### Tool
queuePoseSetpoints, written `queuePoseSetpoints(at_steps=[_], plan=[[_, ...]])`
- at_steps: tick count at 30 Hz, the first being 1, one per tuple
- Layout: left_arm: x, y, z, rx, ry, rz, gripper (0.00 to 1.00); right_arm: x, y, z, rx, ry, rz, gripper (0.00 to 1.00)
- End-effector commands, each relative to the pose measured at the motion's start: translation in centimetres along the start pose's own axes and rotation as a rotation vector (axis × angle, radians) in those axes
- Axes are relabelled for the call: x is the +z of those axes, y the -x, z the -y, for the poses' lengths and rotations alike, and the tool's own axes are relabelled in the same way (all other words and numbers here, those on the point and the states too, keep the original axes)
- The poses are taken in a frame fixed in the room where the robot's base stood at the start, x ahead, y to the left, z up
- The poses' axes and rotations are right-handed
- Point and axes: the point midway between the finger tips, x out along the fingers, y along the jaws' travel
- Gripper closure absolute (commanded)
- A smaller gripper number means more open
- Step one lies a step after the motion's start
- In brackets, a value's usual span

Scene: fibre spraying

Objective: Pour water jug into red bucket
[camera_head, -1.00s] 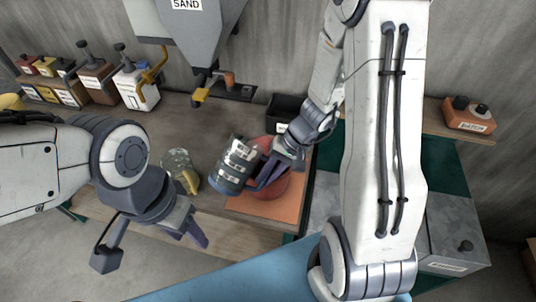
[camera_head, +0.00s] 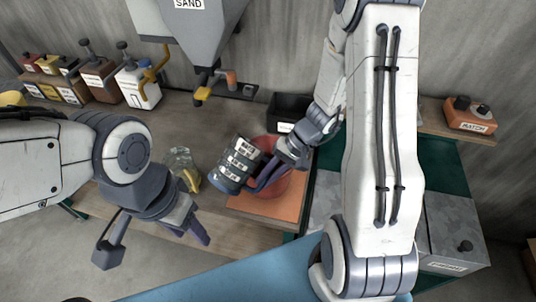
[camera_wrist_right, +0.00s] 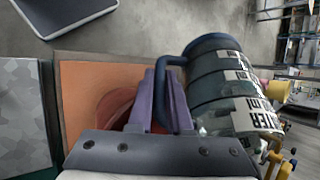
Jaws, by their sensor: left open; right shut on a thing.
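The water jug (camera_head: 236,166) is a dark cylinder with white label bands and a blue handle. The red bucket (camera_head: 287,184) stands on an orange mat (camera_head: 268,207), partly hidden by the jug and gripper. My left gripper (camera_head: 152,243) is open and empty at the table's front. No water stream shows.
A clear glass jar with a yellow handle (camera_head: 181,165) stands left of the jug. A grey SAND hopper (camera_head: 192,40) hangs above the table. A black bin (camera_head: 289,110) stands behind the bucket. Several labelled containers (camera_head: 92,82) line the back left.

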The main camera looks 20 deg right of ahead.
Motion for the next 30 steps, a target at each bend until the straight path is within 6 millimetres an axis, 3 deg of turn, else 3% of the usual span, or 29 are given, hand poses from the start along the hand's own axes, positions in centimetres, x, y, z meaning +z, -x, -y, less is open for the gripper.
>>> queuePoseSetpoints(at_steps=[30], plan=[[0.0, 0.07, 0.0, 0.0, 0.0, 0.0, 0.5, 0.37, -0.12, 0.86, -0.087, -0.022, 0.107, 1.0]])
